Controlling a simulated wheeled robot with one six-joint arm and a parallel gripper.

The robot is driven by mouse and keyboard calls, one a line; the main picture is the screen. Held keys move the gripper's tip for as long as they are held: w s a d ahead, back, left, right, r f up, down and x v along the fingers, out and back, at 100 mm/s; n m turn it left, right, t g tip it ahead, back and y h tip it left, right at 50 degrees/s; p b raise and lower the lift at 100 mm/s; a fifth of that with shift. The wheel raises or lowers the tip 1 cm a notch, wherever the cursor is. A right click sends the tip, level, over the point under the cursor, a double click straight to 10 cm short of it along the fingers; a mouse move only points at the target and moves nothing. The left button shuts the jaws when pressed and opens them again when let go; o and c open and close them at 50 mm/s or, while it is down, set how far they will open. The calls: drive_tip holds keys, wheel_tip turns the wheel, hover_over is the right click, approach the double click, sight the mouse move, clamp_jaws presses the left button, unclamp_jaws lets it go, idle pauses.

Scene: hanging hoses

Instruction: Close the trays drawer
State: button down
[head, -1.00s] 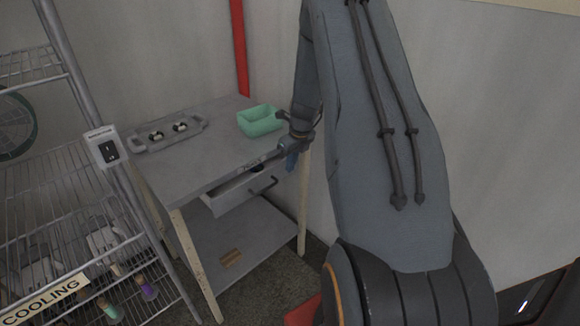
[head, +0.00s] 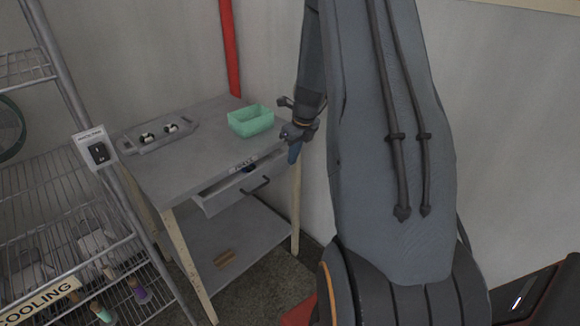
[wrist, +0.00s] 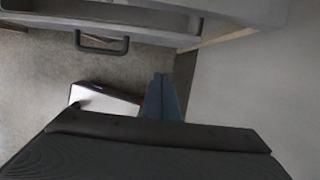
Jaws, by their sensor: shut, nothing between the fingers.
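The trays drawer (head: 222,199) is under the top of a grey table and stands partly open. Its dark bar handle (head: 256,187) is on the front, and a label (head: 243,164) sits on the table edge above it. In the wrist view the drawer (wrist: 130,20) and handle (wrist: 102,42) are along the top. My gripper (head: 293,154) is at the table's right front corner, to the right of the handle and apart from it. Its blue fingers (wrist: 163,98) are shut and empty, pointing down in the head view.
The tabletop (head: 190,170) holds a green bin (head: 250,121) and a grey tray (head: 160,139) with small black-and-white items. A wire rack (head: 70,190) stands at left. A wall is close on the right.

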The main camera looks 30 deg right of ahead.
drive_tip(key=s+a+r+t+b, duration=0.2)
drive_tip(key=s+a+r+b, duration=0.1)
drive_tip(key=s+a, duration=0.15)
drive_tip(key=shift+w+a+f+p, duration=0.15)
drive_tip(key=shift+w+a+f, duration=0.1)
drive_tip(key=shift+w+f, duration=1.25)
drive_tip(key=shift+w+a+f+p, duration=0.2)
drive_tip(key=shift+w+a+f, duration=0.1)
drive_tip(key=shift+w+f, duration=1.2)
drive_tip(key=shift+w+a+f+p, duration=0.15)
drive_tip(key=shift+w+a+f, duration=0.1)
drive_tip(key=shift+w+f, duration=1.2)
drive_tip(key=shift+s+f, duration=0.25)
